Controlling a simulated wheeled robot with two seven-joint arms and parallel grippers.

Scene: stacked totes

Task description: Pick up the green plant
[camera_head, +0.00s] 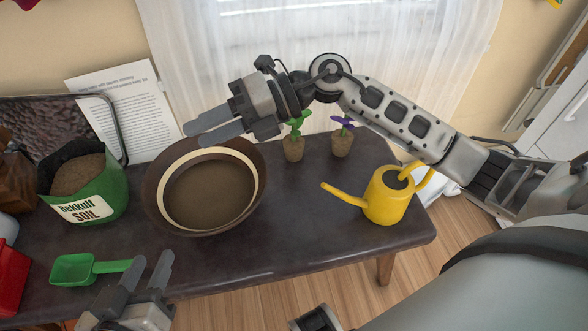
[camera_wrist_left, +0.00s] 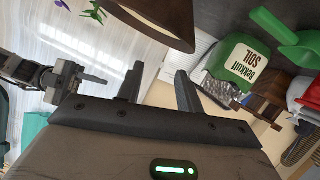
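The green plant (camera_head: 297,125) stands upright in a small brown pot on the dark table, behind and right of the large round pot. My right gripper (camera_head: 195,134) is held above the back of the round pot, left of the plant, pointing left. Its fingers look apart with nothing between them, and its wrist is just above and left of the plant. My left gripper (camera_head: 148,270) is low at the table's front edge, open and empty. In the left wrist view its two fingers (camera_wrist_left: 158,85) are wide apart, and a bit of green plant (camera_wrist_left: 62,5) shows at the top edge.
A purple plant (camera_head: 343,130) stands right of the green one. A yellow watering can (camera_head: 388,197) is at the right. The round pot (camera_head: 160,205) holds soil. A green soil bag (camera_head: 105,190) and green scoop (camera_head: 72,270) are left.

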